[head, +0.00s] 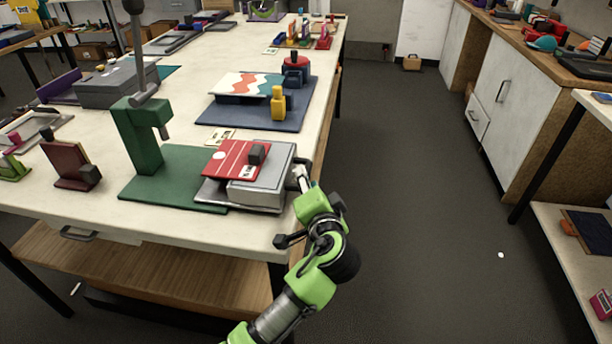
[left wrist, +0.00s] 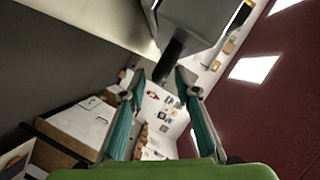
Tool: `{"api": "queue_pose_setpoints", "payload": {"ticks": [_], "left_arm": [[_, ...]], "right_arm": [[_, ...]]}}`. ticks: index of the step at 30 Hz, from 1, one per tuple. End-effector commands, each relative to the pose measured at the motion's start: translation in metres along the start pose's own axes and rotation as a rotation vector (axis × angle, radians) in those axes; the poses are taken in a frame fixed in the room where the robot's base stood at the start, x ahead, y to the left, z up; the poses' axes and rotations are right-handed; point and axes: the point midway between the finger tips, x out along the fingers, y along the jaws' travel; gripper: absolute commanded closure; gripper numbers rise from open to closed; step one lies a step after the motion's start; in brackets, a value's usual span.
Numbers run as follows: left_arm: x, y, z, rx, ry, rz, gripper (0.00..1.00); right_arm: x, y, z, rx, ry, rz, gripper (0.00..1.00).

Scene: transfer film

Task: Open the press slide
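The green press (head: 140,140) stands on the near part of the white table, with a raised grey lever and a green base plate (head: 165,182). The grey slide block (head: 258,193) is at the right end of that base, by the table's edge. A red plate (head: 228,157) with a dark knob lies over it. My left gripper (head: 301,179) is just right of the block. In the left wrist view its two fingers (left wrist: 161,80) are apart. A dark peg (left wrist: 172,68) under a grey block (left wrist: 195,20) shows near the right fingertip; contact is unclear. My right gripper is not in view.
A blue tray (head: 258,118) with a patterned plate and yellow handle stands behind the press. A dark red stamp (head: 68,165) is at left, and a grey box (head: 115,85) farther back.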

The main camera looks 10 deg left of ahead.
Motion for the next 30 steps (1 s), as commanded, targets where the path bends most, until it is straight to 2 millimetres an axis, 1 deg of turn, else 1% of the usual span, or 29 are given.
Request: {"api": "queue_pose_setpoints", "payload": {"ticks": [1,6,9,12,18,30], "left_arm": [[-0.013,0.002,-0.001,-0.003,0.003,0.004,0.71],[-0.049,0.002,0.000,-0.002,0.001,0.005,0.71],[-0.065,0.002,0.000,-0.002,0.001,0.004,0.71],[-0.076,0.002,0.000,-0.002,0.001,0.004,0.71],[-0.084,0.001,0.000,0.000,0.001,0.001,0.71],[-0.084,0.001,0.000,0.000,0.001,0.002,0.71]], "right_arm": [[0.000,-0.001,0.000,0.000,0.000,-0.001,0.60],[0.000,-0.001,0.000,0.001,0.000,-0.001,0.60],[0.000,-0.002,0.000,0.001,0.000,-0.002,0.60],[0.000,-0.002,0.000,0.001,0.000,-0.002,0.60],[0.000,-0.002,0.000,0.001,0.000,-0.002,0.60],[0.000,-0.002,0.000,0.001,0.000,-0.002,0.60]]}}
